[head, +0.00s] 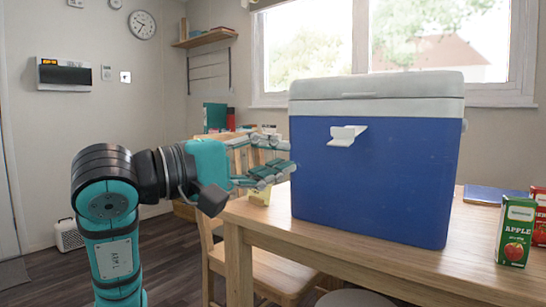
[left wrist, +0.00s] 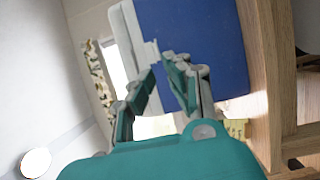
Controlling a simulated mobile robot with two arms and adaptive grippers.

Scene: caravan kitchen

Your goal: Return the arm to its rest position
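My left arm comes in from the left in the head view. My left gripper (head: 280,158) points right toward the near left side of the blue cooler box (head: 375,185). Its two fingers are apart with nothing between them. In the left wrist view the gripper (left wrist: 160,67) also shows a gap between its fingers, with the cooler (left wrist: 210,40) beyond. The cooler stands upright on the wooden table (head: 370,270), its light grey lid (head: 375,88) closed. A white handle (head: 346,135) sticks out from its front. My right gripper is not in view.
A green apple juice carton (head: 515,232) and a red carton (head: 539,215) stand at the table's right. A blue flat item (head: 492,195) lies behind them. A wooden chair (head: 262,270) is below my left gripper.

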